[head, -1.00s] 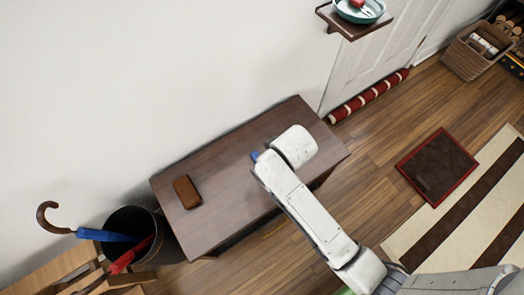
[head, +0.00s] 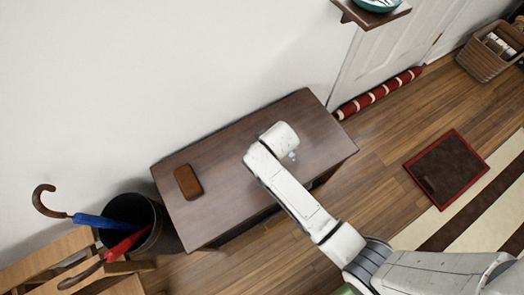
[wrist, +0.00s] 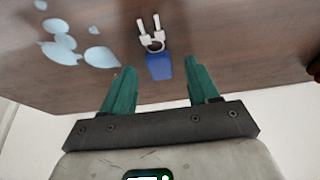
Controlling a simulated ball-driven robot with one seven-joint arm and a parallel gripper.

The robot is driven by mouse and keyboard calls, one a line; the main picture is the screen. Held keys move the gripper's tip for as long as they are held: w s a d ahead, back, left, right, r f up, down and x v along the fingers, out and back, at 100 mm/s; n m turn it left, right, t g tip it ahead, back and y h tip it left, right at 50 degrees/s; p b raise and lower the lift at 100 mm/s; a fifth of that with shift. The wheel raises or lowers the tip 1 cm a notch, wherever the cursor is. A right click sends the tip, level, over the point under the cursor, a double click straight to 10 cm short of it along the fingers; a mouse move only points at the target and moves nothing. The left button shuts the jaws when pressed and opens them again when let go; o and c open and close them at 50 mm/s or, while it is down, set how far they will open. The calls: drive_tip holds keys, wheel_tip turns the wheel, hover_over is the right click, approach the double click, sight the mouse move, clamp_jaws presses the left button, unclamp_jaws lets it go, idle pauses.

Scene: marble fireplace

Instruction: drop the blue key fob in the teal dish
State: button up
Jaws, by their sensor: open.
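The blue key fob (wrist: 159,69) lies on the dark wooden table top, with a metal ring and keys beside it. In the wrist view it sits between and just beyond the tips of my gripper (wrist: 158,66), whose green fingers are spread apart and hold nothing. In the head view my arm hides the fob and my fingers. The teal dish (head: 378,4) stands on a small wall shelf at the top right, cut off by the picture's edge.
The table (head: 230,155) also bears a brown case (head: 188,182) and pale blue flat pieces (wrist: 80,45). An umbrella bin (head: 158,225) stands left of the table. The wall shelf (head: 385,18) juts out above a red draught stopper (head: 380,93).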

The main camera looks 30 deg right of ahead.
drive_tip(key=shift+w+f, duration=0.1)
drive_tip(key=shift+f, duration=0.15)
drive_tip(key=shift+c, duration=0.2)
clamp_jaws()
